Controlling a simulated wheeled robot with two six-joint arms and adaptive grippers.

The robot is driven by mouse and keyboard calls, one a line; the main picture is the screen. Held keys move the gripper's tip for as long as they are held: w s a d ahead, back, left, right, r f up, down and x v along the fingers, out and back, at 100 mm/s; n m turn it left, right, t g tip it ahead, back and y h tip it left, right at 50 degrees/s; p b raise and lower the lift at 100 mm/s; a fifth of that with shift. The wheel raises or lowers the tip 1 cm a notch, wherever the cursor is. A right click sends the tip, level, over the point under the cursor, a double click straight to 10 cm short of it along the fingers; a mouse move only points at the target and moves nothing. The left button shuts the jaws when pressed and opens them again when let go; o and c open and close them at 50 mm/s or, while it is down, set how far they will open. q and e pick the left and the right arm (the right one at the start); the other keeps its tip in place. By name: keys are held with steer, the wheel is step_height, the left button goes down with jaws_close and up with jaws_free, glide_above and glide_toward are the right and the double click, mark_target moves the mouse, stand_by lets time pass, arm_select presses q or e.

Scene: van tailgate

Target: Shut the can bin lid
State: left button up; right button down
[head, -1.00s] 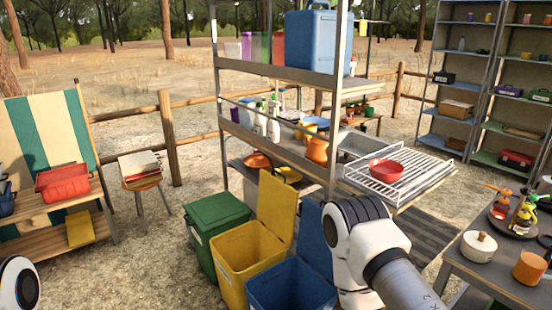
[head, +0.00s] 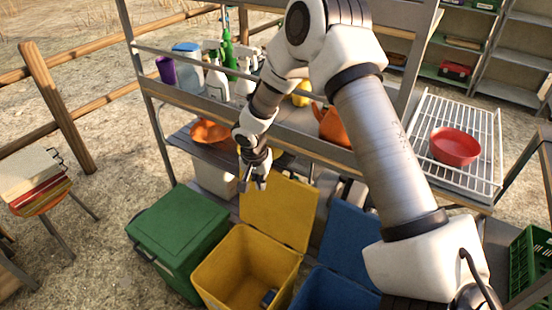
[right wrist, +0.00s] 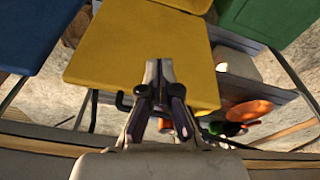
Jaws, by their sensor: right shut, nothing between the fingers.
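The yellow bin (head: 222,268) stands open between the green and blue bins, its yellow lid (head: 282,212) raised at the back. A small dark object lies inside the bin. I take this as the can bin, but no label is readable. My right gripper (head: 254,183) is shut and empty at the top left edge of the lid. In the right wrist view the gripper (right wrist: 158,72) overlaps the edge of the yellow lid (right wrist: 130,40); I cannot tell whether they touch. My left gripper is out of view.
The green bin (head: 178,228) has its lid down. The blue bin (head: 335,290) is open with its blue lid (head: 350,230) raised. Close behind stands a metal shelf rack with spray bottles (head: 216,76) and an orange bowl (head: 210,133). A wire rack holds a red bowl (head: 455,146).

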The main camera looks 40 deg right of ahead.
steer(key=w+d+r+m+h, duration=0.3)
steer(key=d+r+m, duration=0.1)
steer(key=d+r, duration=0.45)
steer(key=x, duration=0.9)
steer(key=shift+w+a+f+p, duration=0.3)
steer(key=shift+a+p, duration=0.05)
